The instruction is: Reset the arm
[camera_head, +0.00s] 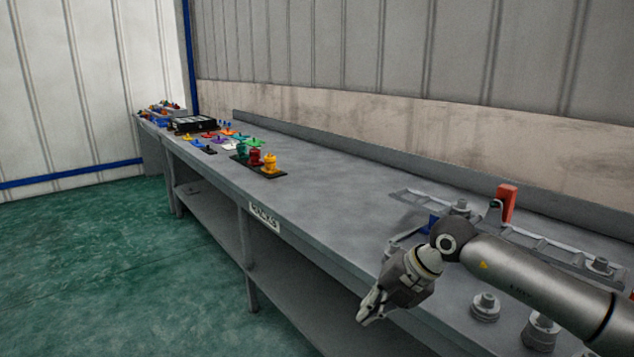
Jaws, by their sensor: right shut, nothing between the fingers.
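My right arm (530,280) comes in from the right over the near end of the grey workbench (320,208). My right gripper (368,312) hangs just off the bench's front edge, pointing down and to the left. Its fingers are shut with nothing held. My left gripper and arm are out of view.
Grey metal parts (486,306) and a long metal rail stand around my right arm, with an upright red block (506,203) behind it. Yellow, red and green pieces (270,163) sit on a black base farther along. The bench's middle and the green floor (110,260) are clear.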

